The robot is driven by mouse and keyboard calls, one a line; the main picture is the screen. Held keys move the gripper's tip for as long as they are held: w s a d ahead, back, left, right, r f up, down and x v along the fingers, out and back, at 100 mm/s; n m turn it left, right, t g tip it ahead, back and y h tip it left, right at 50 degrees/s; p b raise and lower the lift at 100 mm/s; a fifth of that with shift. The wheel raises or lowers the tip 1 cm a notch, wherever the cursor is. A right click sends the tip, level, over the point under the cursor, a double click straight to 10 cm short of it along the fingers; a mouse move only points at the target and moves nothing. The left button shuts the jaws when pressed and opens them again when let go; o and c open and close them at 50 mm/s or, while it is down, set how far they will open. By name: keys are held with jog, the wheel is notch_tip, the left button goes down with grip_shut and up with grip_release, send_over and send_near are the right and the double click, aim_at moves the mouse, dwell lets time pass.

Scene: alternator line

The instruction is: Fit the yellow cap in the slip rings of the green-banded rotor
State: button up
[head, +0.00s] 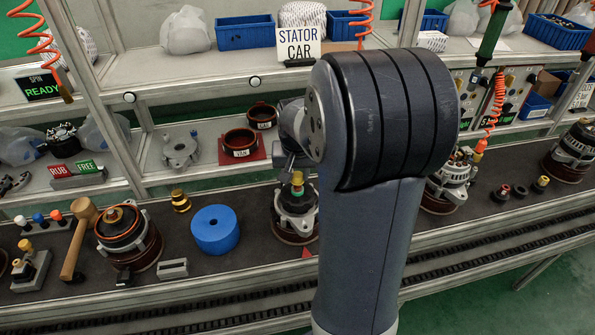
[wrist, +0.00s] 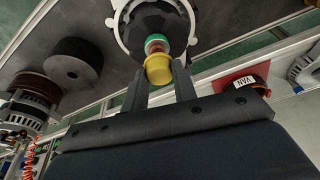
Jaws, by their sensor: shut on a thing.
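My gripper (wrist: 160,84) is shut on the yellow cap (wrist: 158,70), which sits between the two dark fingers in the wrist view. Just beyond the cap is the end of the green-banded rotor, with a reddish ring and a green band (wrist: 157,39) around its shaft. The cap overlaps the shaft end in this view; I cannot tell whether it touches it or is inside the slip rings. In the head view the cap (head: 297,178) shows small above the green band, over the upright rotor assembly (head: 297,204). My arm hides much of the gripper there.
A blue cylinder (head: 215,229) and a brass-coloured piece (head: 180,201) stand left of the rotor. Further left are a wooden mallet (head: 80,237) and another alternator unit (head: 129,238). More units stand right. Behind is a shelf with dark red rings (head: 240,143).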

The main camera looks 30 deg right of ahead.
jog(key=shift+f+b, duration=0.85)
jog(key=shift+f, duration=0.4)
jog(key=o, duration=1)
jog(key=v, duration=1.1)
jog(key=shift+f, duration=0.1)
jog(key=x, duration=1)
jog(key=shift+w+f, duration=0.1)
jog(key=shift+f, duration=0.2)
jog(key=shift+r+p, duration=0.5)
